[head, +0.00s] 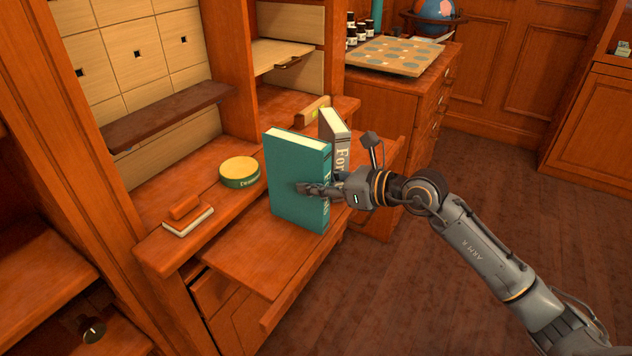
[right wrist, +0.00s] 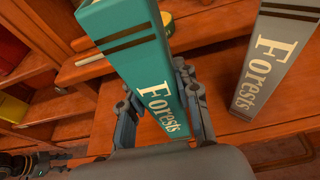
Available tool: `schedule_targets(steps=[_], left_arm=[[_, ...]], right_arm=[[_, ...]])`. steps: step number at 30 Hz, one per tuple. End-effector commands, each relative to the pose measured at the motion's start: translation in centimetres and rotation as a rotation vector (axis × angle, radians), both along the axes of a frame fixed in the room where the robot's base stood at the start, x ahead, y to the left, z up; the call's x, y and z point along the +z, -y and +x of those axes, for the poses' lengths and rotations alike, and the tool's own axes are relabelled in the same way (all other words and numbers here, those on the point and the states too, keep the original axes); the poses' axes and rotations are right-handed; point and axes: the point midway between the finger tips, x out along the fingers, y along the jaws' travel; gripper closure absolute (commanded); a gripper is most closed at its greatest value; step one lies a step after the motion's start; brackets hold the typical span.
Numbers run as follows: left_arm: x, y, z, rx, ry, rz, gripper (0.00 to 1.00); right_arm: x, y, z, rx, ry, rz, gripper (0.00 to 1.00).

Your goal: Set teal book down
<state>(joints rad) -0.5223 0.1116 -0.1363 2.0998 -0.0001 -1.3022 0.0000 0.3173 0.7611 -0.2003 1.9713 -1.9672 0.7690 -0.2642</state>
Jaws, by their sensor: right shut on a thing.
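The teal book (head: 297,181) stands upright over the pulled-out wooden desk board (head: 245,249). Its spine, lettered "Forests", shows in the right wrist view (right wrist: 133,50). My right gripper (head: 318,189) is shut on the teal book, with a finger on each side of the spine near its lower part. I cannot tell whether the book's bottom edge touches the board.
A grey book (head: 335,132), also lettered "Forests", stands upright just behind and right of the teal book. A round green and yellow tin (head: 239,172) and a small book with a red block (head: 187,218) are on the ledge left. The board's front left is clear.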

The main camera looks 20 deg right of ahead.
Motion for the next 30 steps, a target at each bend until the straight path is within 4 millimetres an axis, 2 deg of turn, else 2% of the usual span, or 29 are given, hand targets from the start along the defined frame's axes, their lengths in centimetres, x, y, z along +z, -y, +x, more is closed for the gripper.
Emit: schedule_targets(steps=[2, 3, 6, 19, 25, 30], left_arm=[[0.2, 0.0, 0.0, 0.000, 0.003, -0.001, 0.60], [0.3, 0.0, 0.1, 0.000, 0.004, -0.001, 0.60], [0.3, 0.0, 0.0, 0.000, 0.002, 0.000, 0.60], [0.2, 0.0, 0.1, 0.000, 0.006, -0.001, 0.60], [-0.5, 0.0, -0.2, 0.000, -0.009, 0.002, 0.60], [0.0, 0.0, -0.1, 0.000, -0.004, 0.001, 0.60]], right_arm=[[0.1, 0.0, 0.0, 0.000, 0.006, 0.002, 1.00], [-0.1, 0.0, 0.0, 0.000, -0.001, -0.001, 0.65], [-0.1, 0.0, 0.0, 0.000, -0.001, -0.001, 0.46], [0.2, 0.2, -0.2, -0.001, -0.001, -0.001, 0.46], [1.0, 2.5, -3.0, -0.003, -0.004, -0.005, 0.46], [1.9, 4.3, -5.5, -0.002, -0.006, -0.003, 0.46]])
